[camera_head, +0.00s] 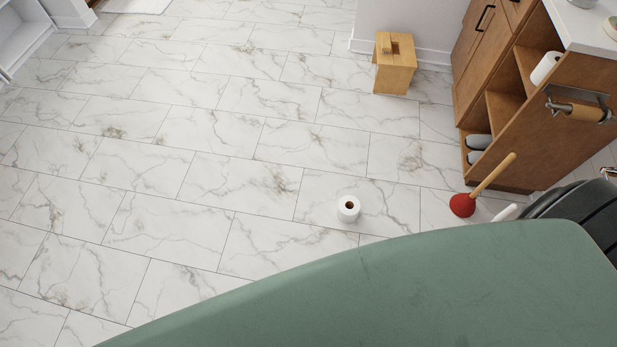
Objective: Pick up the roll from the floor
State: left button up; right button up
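The roll (348,208) is a white toilet paper roll with a brown core. It stands on end on the marble-tiled floor (200,230), right of the picture's middle, with its core hole facing up. Nothing touches it and bare tile surrounds it. Neither of my grippers is in view.
A plunger (463,205) with a red cup stands right of the roll, its wooden handle leaning toward a wooden cabinet (570,125). A small wooden stool (394,64) stands by the back wall. A green surface hides the floor at lower right. The floor to the left is clear.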

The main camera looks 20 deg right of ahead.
aim_at(349, 206)
jog(key=i+j+u, duration=0.1)
jog(key=i, duration=0.4)
jog(key=i+j, duration=0.3)
jog(key=i, duration=0.15)
jog(key=i+j+u, duration=0.15)
jog(key=i, duration=0.35)
jog(key=i+l+z, duration=0.2)
jog(key=z, duration=0.25)
jog(key=i+z, duration=0.85)
jog(key=i+j+z, duration=0.15)
jog(key=i+z, duration=0.15)
jog(key=z, duration=0.15)
jog(key=i+j+z, duration=0.25)
jog(key=z, duration=0.2)
jog(key=i+l+z, duration=0.25)
jog(key=z, duration=0.2)
jog(key=i+z, duration=0.85)
jog(key=i+j+z, duration=0.15)
jog(key=i+z, duration=0.4)
jog(key=z, duration=0.75)
jog(key=i+j+z, duration=0.1)
jog(key=z, duration=0.3)
jog(key=i+z, duration=0.1)
jog(key=z, duration=0.3)
jog(key=j+z, duration=0.15)
jog(key=z, duration=0.25)
